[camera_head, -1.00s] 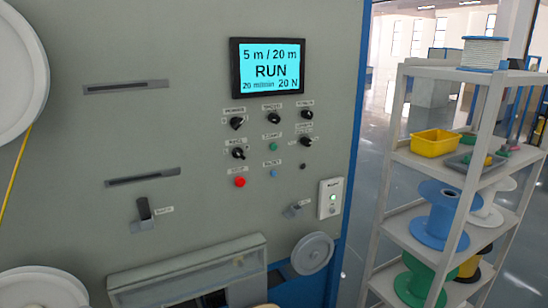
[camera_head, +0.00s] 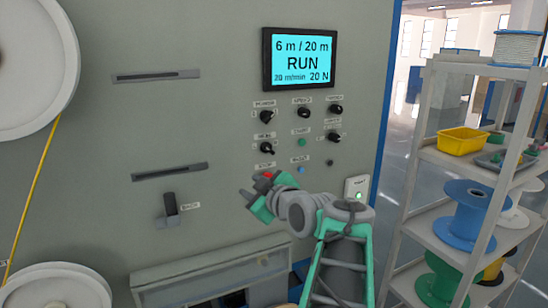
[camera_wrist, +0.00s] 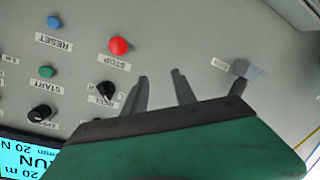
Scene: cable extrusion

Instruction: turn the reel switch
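The reel switch (camera_head: 267,148) is a black rotary knob with a white pointer, in the left column of the grey control panel. In the wrist view the black knob (camera_wrist: 107,91), with its label, is left of my fingers and partly above the gripper body. My gripper (camera_head: 255,186) is in front of the panel, below the switch and near the red stop button (camera_head: 266,175). In the wrist view my gripper's two dark fingers (camera_wrist: 161,82) stand apart with nothing between them. They do not visibly touch the switch.
The screen (camera_head: 299,59) reads RUN, 6 m / 20 m. Other knobs, a green start button (camera_head: 302,142) and a blue reset button (camera_head: 301,170) surround the switch. A black lever (camera_head: 170,204) sits lower left. A shelf (camera_head: 432,153) with spools stands at right.

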